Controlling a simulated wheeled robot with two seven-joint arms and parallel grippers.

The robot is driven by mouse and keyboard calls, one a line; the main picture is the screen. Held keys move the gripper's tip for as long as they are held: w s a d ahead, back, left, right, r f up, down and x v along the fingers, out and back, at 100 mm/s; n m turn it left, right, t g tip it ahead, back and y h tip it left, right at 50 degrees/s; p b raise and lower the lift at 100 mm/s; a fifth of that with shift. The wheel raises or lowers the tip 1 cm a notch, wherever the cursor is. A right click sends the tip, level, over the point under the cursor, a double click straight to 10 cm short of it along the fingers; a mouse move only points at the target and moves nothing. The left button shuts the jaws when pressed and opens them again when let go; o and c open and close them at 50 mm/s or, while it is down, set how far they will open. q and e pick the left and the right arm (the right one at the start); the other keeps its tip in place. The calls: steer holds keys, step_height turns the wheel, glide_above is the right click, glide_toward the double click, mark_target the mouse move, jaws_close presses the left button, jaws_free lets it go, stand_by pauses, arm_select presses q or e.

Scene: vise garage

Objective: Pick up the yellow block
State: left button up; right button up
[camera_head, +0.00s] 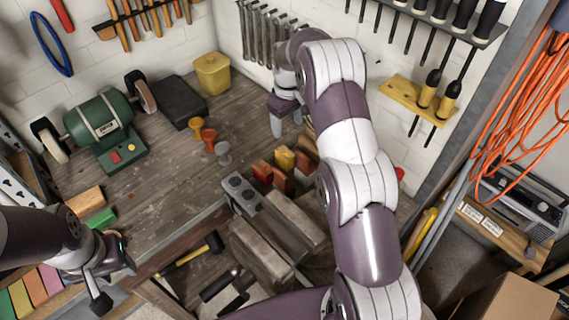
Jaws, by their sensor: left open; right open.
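The yellow block (284,157) stands on the wooden workbench (170,185), among red and orange blocks just behind the vise (290,222). My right gripper (288,123) is open and empty, pointing down above or behind the yellow block, apart from it in the picture. Its height over the bench is hard to tell. My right arm crosses the middle of the view and hides part of the bench right of the blocks. My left gripper (114,281) is open and empty at the lower left, near the bench's front edge.
Red blocks (262,172) crowd the yellow block. Orange, yellow and grey small pieces (209,140) stand left of it. A green bench grinder (103,128), a black box (179,102) and a yellow bin (212,73) stand farther back. The bench's middle left is clear.

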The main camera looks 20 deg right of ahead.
steer(key=b, duration=0.5)
glide_above(285, 153)
steer(key=f, duration=0.5)
steer(key=shift+s+d+f, duration=0.15)
steer(key=shift+d+f, duration=0.15)
steer(key=shift+d, duration=0.05)
steer(key=shift+f+p, duration=0.2)
steer(key=shift+p, duration=0.1)
steer(key=f, duration=0.2)
steer(key=f+p, duration=0.2)
steer(key=f, duration=0.1)
steer(key=shift+w+a+f, duration=0.25)
steer(key=shift+a+f, duration=0.05)
steer(key=shift+f, duration=0.5)
steer(key=c, duration=1.2)
